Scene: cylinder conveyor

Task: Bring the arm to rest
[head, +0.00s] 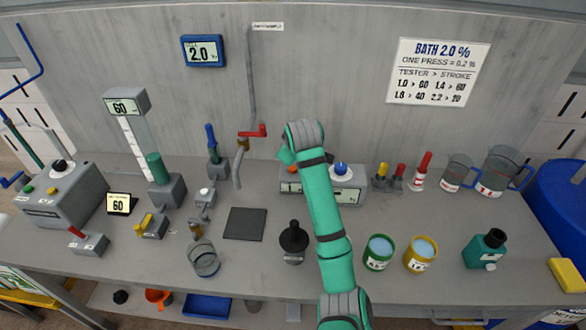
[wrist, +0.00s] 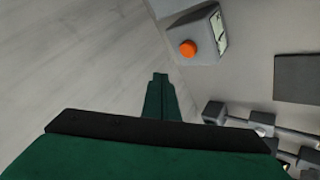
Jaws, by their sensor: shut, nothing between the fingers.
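My green arm reaches up over the middle of the grey bench (head: 460,285) in the head view, bent at its top joint. My gripper (head: 285,157) points left and down, in front of the grey box with the blue knob (head: 341,170). In the wrist view my gripper (wrist: 160,77) has its green fingers together with nothing between them. The orange button (wrist: 188,48) on a grey box with a display shows just right of the fingertips in that view. The gripper looks apart from the box, though the exact gap is hard to tell.
A red-handled tap (head: 252,132) stands left of the gripper. A black plunger (head: 293,240) is left of my arm; a green cup (head: 379,252) and yellow cup (head: 420,254) are right of it. A dark pad (head: 245,223) lies on the bench. The wall sign (head: 438,72) is behind.

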